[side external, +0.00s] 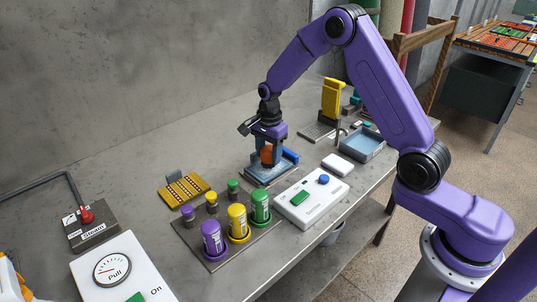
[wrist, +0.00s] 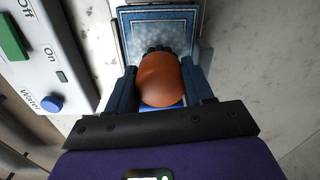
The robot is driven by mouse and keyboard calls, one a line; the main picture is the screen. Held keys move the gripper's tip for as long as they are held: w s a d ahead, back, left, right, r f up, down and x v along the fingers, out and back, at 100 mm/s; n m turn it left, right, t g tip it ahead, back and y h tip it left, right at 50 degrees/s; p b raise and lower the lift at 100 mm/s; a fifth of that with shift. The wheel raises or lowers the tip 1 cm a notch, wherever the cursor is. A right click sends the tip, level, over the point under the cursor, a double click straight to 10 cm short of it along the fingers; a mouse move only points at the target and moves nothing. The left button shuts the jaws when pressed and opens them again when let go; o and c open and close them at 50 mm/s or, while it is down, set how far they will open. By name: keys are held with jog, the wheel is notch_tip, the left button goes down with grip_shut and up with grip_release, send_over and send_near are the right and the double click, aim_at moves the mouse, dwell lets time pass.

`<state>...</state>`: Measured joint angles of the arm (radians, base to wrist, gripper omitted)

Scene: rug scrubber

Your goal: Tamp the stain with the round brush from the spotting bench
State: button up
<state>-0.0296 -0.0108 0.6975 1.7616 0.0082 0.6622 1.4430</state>
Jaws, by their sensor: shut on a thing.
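My gripper (side external: 267,160) is low over a blue-bordered piece (side external: 252,178) in the middle of the bench. Its fingers are shut on the round brush (side external: 267,153), which has an orange-brown rounded handle. In the wrist view the brush (wrist: 161,80) sits between the two dark blue fingers, with dark bristles showing at its far edge. The blue-bordered piece (wrist: 124,38) lies beyond it, with a pale mottled blue middle. I cannot make out a stain; the brush and fingers hide part of the piece. I cannot tell whether the bristles touch it.
A white panel (side external: 296,207) with a green switch and blue knob stands close in front. Purple, yellow and green bottles (side external: 238,222) are at front left. A blue tray (side external: 363,146) and yellow stand (side external: 331,98) are right. Bench is clear behind.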

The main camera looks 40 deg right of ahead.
jog(key=shift+f, duration=0.45)
dwell(1.1)
jog(key=shift+r, duration=0.6)
jog(key=shift+f, duration=0.55)
dwell(0.9)
jog(key=shift+r, duration=3.45)
